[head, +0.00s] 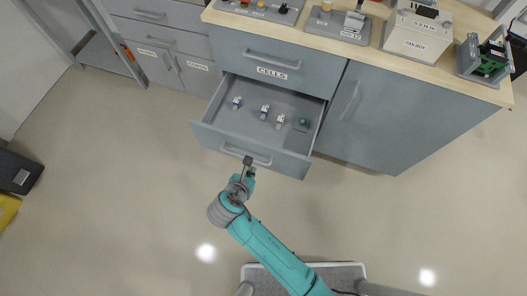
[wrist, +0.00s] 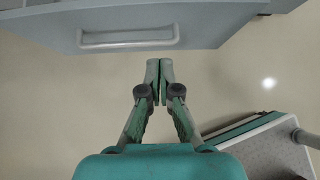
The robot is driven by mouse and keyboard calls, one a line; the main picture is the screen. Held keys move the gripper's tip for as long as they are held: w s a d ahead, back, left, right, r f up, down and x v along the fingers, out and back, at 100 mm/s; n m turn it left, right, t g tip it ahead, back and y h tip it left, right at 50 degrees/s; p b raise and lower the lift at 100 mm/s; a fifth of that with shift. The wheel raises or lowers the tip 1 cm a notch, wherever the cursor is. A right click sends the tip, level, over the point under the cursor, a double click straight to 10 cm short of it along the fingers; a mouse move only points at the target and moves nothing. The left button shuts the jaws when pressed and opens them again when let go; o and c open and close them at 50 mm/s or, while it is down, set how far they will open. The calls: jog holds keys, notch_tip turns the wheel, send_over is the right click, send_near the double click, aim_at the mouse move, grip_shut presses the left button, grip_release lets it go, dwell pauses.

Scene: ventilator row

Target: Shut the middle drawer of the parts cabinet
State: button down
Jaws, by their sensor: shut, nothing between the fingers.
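The parts cabinet (head: 275,68) is grey-blue under a wooden top. One drawer (head: 252,153), below the front labelled CELLS, is pulled out and shows several small parts inside. Its front with a bar handle also shows in the wrist view (wrist: 160,25). My gripper (head: 248,160) is shut and empty. In the head view it overlaps the open drawer's front near the handle. In the wrist view my fingertips (wrist: 160,62) point toward the drawer front, with a strip of floor between them and the handle (wrist: 127,38). Touch cannot be told.
The CELLS drawer (head: 290,59) above is shut, as is the cabinet door (head: 360,115) on the right. Devices, among them a labelled box (head: 417,38), stand on the worktop (head: 380,52). The floor (head: 120,190) left of my arm is clear.

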aim_at(265, 149)
jog(key=x, duration=0.4)
jog(key=w+r+x, duration=0.1)
jog(key=x, duration=0.7)
jog(key=shift+w+d+r, duration=0.2)
jog(key=shift+d+r, duration=0.05)
jog(key=shift+d, duration=0.05)
jog(key=shift+w+d, duration=0.15)
jog(key=shift+w, duration=0.4)
